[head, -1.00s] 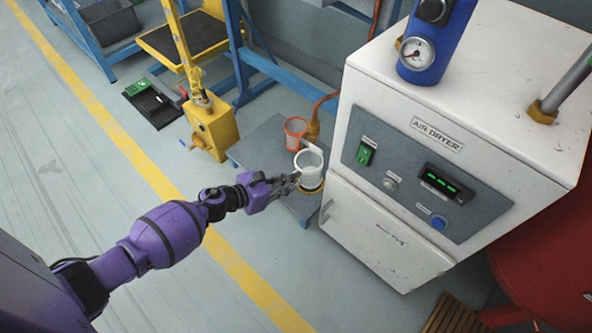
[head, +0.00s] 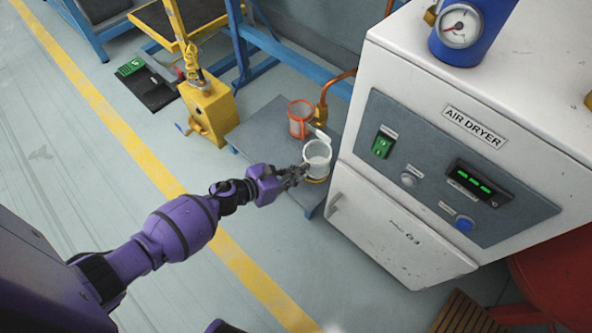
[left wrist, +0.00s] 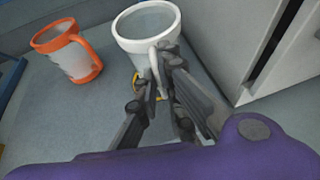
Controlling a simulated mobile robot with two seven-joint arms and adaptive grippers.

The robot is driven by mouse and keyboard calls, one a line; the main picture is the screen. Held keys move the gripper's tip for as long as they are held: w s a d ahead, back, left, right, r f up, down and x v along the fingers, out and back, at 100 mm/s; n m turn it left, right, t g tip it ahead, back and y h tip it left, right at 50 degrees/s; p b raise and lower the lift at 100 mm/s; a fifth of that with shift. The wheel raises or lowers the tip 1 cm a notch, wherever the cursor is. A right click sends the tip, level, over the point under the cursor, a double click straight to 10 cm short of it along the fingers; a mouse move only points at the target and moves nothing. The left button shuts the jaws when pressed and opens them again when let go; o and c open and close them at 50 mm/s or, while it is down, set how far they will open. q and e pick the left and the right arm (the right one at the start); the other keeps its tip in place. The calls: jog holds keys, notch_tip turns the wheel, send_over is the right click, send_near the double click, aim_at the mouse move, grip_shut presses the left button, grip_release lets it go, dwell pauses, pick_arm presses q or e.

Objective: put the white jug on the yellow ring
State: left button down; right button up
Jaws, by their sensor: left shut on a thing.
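The white jug (head: 317,155) is upright over the low grey bench in the head view, and it is near the top middle of the left wrist view (left wrist: 146,28). My left gripper (head: 302,172) is shut on its handle, with the fingers (left wrist: 164,75) on the near side of the jug. The yellow ring (head: 317,181) shows as a thin arc under the jug's base, and a piece of it shows beside the fingers in the left wrist view (left wrist: 136,84). The jug hides most of the ring, and I cannot tell whether they touch. My right gripper is out of view.
An orange-and-clear jug (head: 299,122) stands behind the white one on the grey bench (head: 258,133). The white air dryer cabinet (head: 385,225) rises close on the right. A yellow hoist base (head: 213,113) stands to the left. Open floor lies in front.

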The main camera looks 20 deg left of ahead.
pick_arm(q)
jog(key=shift+f, duration=0.3)
jog(key=c, duration=1.9)
grip_release()
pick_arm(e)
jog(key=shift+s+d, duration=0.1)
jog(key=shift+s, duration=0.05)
pick_arm(q)
jog(key=shift+r, duration=0.3)
jog(key=p+v, duration=0.4)
jog(key=v, duration=0.8)
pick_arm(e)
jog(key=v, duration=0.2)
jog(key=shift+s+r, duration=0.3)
pick_arm(q)
jog(key=shift+s, duration=0.1)
